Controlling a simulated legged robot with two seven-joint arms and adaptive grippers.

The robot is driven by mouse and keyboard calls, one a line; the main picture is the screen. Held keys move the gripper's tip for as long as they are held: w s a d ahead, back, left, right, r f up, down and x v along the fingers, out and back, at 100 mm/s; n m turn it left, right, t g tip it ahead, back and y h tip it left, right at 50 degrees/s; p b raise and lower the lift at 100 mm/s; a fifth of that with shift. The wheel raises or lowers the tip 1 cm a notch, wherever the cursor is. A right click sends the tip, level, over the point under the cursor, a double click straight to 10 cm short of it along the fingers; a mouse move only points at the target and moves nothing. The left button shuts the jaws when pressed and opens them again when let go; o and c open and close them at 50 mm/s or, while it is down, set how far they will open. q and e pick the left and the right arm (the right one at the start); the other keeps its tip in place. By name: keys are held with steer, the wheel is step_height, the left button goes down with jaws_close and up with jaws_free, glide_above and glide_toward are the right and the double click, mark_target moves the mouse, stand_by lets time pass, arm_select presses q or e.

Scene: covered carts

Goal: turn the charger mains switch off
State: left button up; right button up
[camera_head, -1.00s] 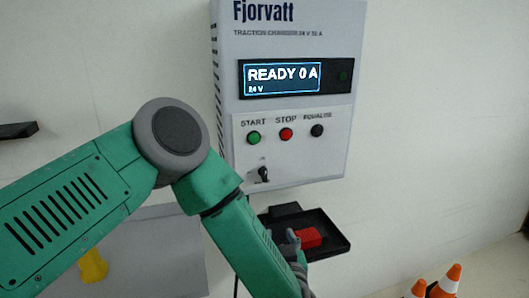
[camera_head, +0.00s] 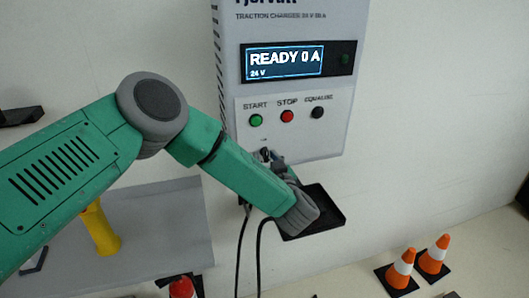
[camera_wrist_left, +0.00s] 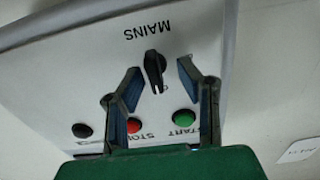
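The charger (camera_head: 292,140) is a pale wall box with a lit display reading READY 0 A, 24 V. Below it are green START, red STOP and black EQUALISE buttons. Its black mains switch (camera_wrist_left: 154,66) shows in the left wrist view beside the upside-down word MAINS; in the head view the arm and gripper partly cover it. My left gripper (camera_wrist_left: 160,74) is open, with one fingertip on each side of the switch knob and visible gaps between. In the head view the left gripper (camera_head: 275,160) is at the box's lower edge. My right gripper is not in view.
A black tray (camera_head: 328,208) is under the charger, partly behind my left wrist. Dark cables (camera_head: 240,255) hang below. Two orange cones (camera_head: 401,266) stand at lower right. A grey surface (camera_head: 165,235) with a yellow object (camera_head: 100,230) and a red object (camera_head: 182,288) are at lower left.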

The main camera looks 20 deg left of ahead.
arm_select(q)
steer(key=shift+w+a, duration=0.15)
steer(key=shift+w, duration=0.45)
steer(key=shift+d+r, duration=0.1)
steer(key=shift+d, duration=0.25)
steer(key=shift+a, duration=0.1)
jaws_close()
steer(key=shift+a, duration=0.3)
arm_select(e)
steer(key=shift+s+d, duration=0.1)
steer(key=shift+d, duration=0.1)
